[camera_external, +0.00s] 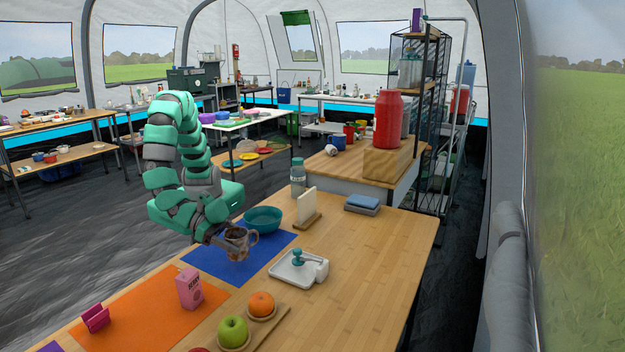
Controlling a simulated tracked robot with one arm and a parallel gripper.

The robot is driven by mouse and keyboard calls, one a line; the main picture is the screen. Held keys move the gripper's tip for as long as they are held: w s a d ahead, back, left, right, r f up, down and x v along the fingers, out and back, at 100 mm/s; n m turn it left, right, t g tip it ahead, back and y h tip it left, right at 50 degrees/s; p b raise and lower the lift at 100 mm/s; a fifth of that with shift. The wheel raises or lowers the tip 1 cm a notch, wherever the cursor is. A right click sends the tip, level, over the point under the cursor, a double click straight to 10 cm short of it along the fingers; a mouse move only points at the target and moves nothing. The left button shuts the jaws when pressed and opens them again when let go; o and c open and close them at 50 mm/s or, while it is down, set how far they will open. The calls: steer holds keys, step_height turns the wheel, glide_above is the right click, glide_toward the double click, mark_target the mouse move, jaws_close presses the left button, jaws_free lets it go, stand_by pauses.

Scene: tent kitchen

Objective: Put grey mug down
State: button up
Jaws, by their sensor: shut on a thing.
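The grey mug (236,245) is at the far part of the near wooden table, over or on the blue mat (207,262). It looks upright and has dark contents or a dark inside. My gripper (224,240) reaches down from the left and is shut on the mug. The fingertips are small here and partly hidden by the mug. I cannot tell whether the mug's base touches the mat. A teal bowl (263,219) stands just behind the mug, to its right.
The table's right side is clear.

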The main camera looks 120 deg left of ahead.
mark_target(248, 255)
steer(key=shift+f+b, duration=0.65)
steer(key=shift+f, duration=1.15)
steer(key=shift+f, duration=0.15)
steer(key=o, duration=1)
steer(key=shift+s+r, duration=0.1)
steer(key=shift+r, duration=0.1)
steer(key=p+v, duration=0.3)
steer(key=v, duration=0.8)
steer(key=shift+s+d+r, duration=0.15)
steer(key=shift+s+r, duration=0.1)
steer(key=shift+s, duration=0.05)
